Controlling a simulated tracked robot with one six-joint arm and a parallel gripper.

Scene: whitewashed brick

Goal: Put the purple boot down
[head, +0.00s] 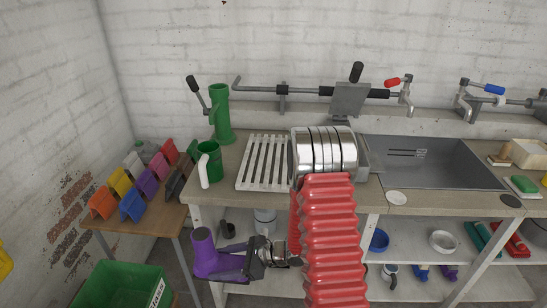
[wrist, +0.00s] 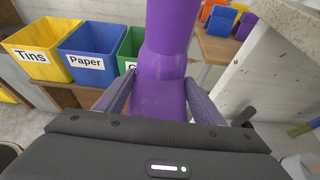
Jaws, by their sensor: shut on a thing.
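The purple boot (head: 212,258) hangs in the air in front of the workbench, left of my red arm bellows in the head view. Its shaft points up there. My gripper (head: 246,262) is shut on the boot, coming from the right. In the wrist view the boot (wrist: 160,85) stands between my two finger pads, which press on its sides. Its far end runs out of the top of that picture. Nothing is seen touching the boot from below.
The workbench (head: 225,185) has a slatted rack (head: 264,162), a green mug (head: 209,163) and a sink (head: 425,165). A green bin (head: 122,288) stands in front. The wrist view shows yellow "Tins" (wrist: 40,55) and blue "Paper" (wrist: 92,52) bins.

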